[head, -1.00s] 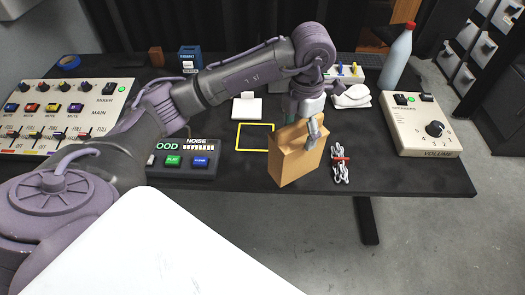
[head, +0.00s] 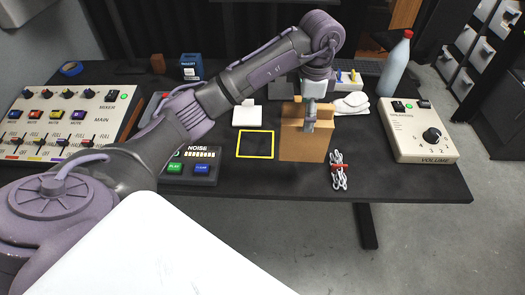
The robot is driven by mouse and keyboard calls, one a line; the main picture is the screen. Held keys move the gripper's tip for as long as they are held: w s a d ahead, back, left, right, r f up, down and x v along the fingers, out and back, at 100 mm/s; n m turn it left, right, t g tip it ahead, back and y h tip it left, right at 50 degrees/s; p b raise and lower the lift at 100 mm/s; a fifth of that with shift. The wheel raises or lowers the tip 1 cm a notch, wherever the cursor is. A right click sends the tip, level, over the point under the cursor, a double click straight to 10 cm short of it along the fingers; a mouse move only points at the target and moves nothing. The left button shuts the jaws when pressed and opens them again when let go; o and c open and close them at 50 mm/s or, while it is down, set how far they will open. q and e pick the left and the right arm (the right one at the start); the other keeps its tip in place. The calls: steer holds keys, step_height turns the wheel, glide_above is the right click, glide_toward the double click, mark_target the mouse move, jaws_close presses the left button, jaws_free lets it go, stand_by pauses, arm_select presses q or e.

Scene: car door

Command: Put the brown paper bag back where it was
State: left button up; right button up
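The brown paper bag (head: 304,146) is upright, its broad front face toward me, just right of a yellow square outline (head: 255,144) on the black table. My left gripper (head: 310,122) comes down from above and is shut on the bag's top edge, one finger showing in front of the bag. The other finger is hidden behind it. I cannot tell whether the bag's bottom touches the table. The area inside the yellow outline is empty. My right gripper is not in view.
A volume box (head: 420,145) and a bottle (head: 396,66) stand to the right. A noise panel (head: 190,167) and a mixer (head: 68,120) are left. White gloves (head: 352,103) lie behind.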

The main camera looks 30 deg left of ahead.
arm_select(q)
steer(key=s+a+f+p, duration=0.3)
steer(key=a+f, duration=0.8)
steer(key=shift+s, duration=0.3)
steer(key=o, duration=1.2)
steer(key=shift+f, duration=0.1)
